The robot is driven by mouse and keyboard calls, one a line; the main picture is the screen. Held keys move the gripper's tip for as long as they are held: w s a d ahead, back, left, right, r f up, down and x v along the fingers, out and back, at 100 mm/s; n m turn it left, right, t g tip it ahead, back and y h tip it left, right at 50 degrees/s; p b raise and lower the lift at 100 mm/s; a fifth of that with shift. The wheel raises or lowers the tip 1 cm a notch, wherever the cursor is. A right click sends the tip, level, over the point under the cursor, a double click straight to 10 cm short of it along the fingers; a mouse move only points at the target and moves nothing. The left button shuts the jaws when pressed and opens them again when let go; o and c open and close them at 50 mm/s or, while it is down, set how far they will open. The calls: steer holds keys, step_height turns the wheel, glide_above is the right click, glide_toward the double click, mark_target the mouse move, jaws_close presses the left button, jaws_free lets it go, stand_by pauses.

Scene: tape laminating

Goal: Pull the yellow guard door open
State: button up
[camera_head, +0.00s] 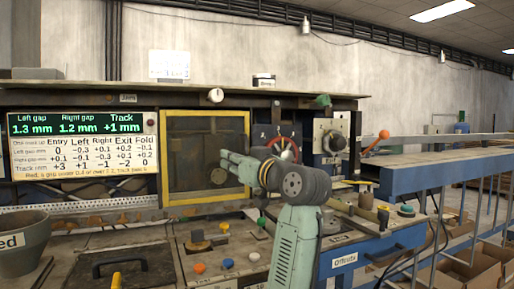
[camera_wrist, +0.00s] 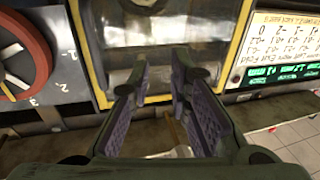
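The yellow guard door (camera_head: 205,113) is a yellow frame around a clear pane, set in the machine front left of centre in the head view. It looks shut, flat against the machine. In the wrist view its yellow frame (camera_wrist: 244,30) runs down both sides of the pane. My gripper (camera_head: 225,160) is in front of the right part of the door, pointing at it. In the wrist view my gripper (camera_wrist: 160,65) has its two purple-padded fingers apart, with the pane showing between them. I see no grip on the door; contact cannot be told, and no handle is clear.
A display panel (camera_head: 82,150) is left of the door. A red handwheel (camera_head: 284,149) and a dial (camera_head: 330,138) are to its right. A console with coloured buttons (camera_head: 200,267) lies below, with a grey bucket (camera_head: 22,255) at left. A blue rail (camera_head: 430,172) extends right.

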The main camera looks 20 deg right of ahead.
mark_target(247, 153)
steer(key=s+d+h, duration=0.1)
steer(key=s+d, duration=0.2)
steer(key=d, duration=0.5)
steer(key=shift+m+g, duration=0.4)
steer(key=p+x, duration=0.1)
steer(key=x, duration=0.2)
steer(key=p+x, duration=0.2)
steer(key=x, duration=0.1)
steer(key=p+x, duration=0.1)
steer(key=x, duration=0.2)
steer(key=shift+r, duration=0.4)
steer(key=shift+w+a+f+p, duration=0.15)
steer(key=shift+w+p, duration=0.15)
steer(key=shift+w, duration=0.35)
steer(key=shift+c, duration=0.3)
jaws_close()
